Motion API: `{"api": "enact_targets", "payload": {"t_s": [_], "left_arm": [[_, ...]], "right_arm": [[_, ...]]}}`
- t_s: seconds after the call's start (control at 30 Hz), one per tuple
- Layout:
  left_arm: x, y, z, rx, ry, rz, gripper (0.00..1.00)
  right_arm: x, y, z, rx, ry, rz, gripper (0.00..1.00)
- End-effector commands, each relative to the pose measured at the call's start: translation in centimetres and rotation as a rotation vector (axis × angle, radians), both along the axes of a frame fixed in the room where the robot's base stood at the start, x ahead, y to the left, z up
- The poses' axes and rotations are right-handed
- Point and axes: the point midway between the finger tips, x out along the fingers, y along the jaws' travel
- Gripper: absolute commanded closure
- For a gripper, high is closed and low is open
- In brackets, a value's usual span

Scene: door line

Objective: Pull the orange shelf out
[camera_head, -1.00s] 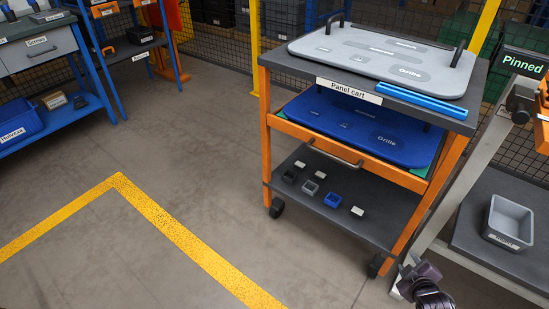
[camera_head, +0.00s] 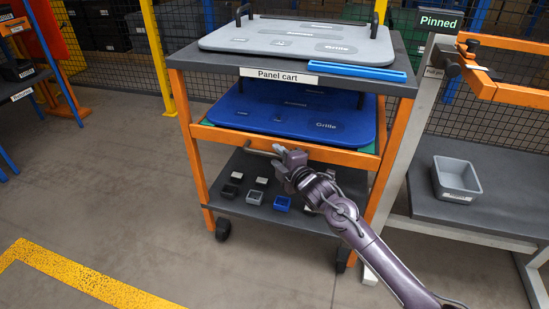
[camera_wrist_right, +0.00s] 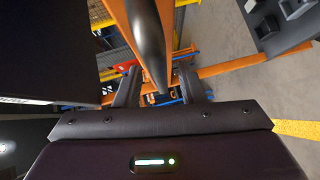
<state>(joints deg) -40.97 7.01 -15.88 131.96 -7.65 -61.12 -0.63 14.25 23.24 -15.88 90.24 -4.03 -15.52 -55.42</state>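The orange shelf (camera_head: 225,138) is the middle level of the panel cart (camera_head: 190,57), pushed in, with a blue panel (camera_head: 295,115) lying on it. Its grey bar handle (camera_head: 256,151) runs along the front edge; the right part is hidden behind my right gripper (camera_head: 281,157). My right arm reaches in from the lower right, with the gripper at the handle. In the right wrist view the handle (camera_wrist_right: 150,45) extends toward the space between the two spread fingers (camera_wrist_right: 160,88), with gaps on both sides. The right gripper is open. My left gripper is not in view.
A grey panel (camera_head: 300,38) and a blue bar (camera_head: 355,72) lie on the cart top. Several small boxes (camera_head: 283,203) sit on the bottom shelf. A stand with a grey bin (camera_head: 456,180) is at right. The floor in front is clear.

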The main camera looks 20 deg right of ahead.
Motion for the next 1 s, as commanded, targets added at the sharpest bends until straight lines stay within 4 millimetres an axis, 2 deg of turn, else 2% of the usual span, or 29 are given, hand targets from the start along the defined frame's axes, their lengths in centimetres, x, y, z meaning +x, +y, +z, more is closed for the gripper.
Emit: {"api": "enact_targets", "payload": {"t_s": [0.13,0.43,0.7,1.0], "left_arm": [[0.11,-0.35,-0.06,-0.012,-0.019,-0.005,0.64],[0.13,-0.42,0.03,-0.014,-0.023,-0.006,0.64],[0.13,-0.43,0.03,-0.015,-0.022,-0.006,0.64],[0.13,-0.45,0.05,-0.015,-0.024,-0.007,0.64]], "right_arm": [[1.27,0.27,-0.18,0.001,-0.001,0.0,0.64],[1.5,0.31,-0.24,0.0,0.001,0.0,0.64],[1.49,0.31,-0.25,0.0,0.001,0.0,0.98],[1.47,0.33,-0.27,0.0,0.001,0.0,1.0]]}}
